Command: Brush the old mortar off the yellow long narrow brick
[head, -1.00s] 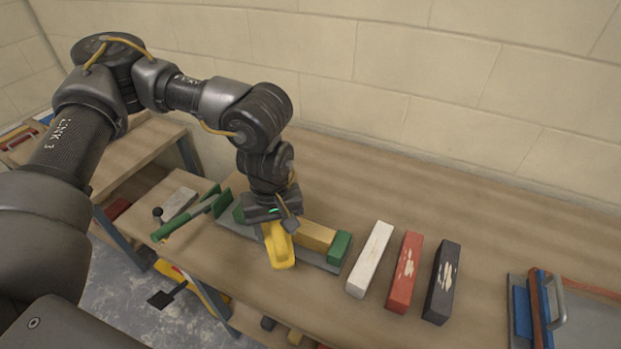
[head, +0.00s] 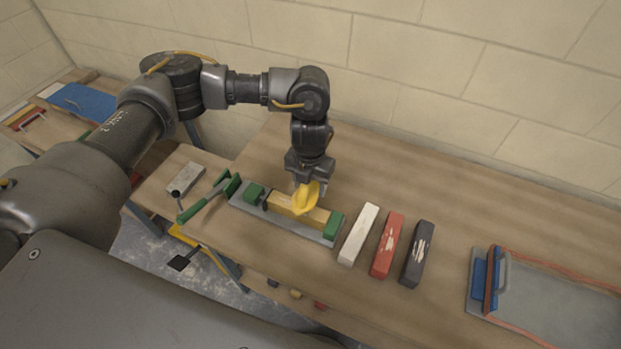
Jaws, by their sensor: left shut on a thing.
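My left gripper (head: 307,184) is above the brick, shut on a yellow tool (head: 305,200), which looks like the brush. The tool covers the middle of the brick and appears to touch its top; its bristles are hidden. I cannot make out mortar on the visible part of the brick. My right gripper is not in view.
A white brick (head: 358,234), a red brick (head: 387,246) and a black brick (head: 417,255) lie right of the holder; the red and black ones carry pale patches.

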